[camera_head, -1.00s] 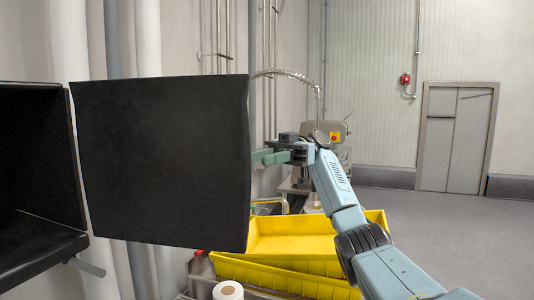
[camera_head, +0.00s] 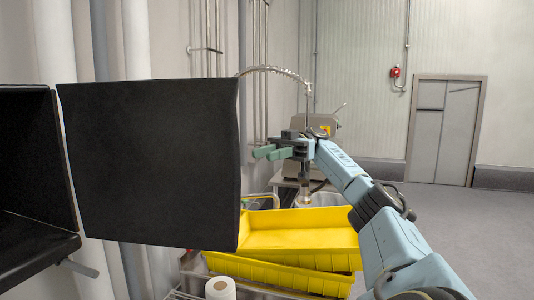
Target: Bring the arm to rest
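My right arm (camera_head: 385,228) comes in from the lower right and reaches toward the middle of the head view. Its gripper (camera_head: 264,153) is raised above the yellow trays, close to the right edge of the black panel. Its two green fingers show apart with a gap between them, and nothing is held. My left gripper and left arm are not in view.
A large black panel (camera_head: 150,165) hangs open beside a dark box-like opening (camera_head: 30,170) at the left. Stacked yellow trays (camera_head: 300,232) and a white roll (camera_head: 220,288) lie below my gripper. Open floor (camera_head: 470,230) is at the right; a grey door (camera_head: 445,130) stands behind.

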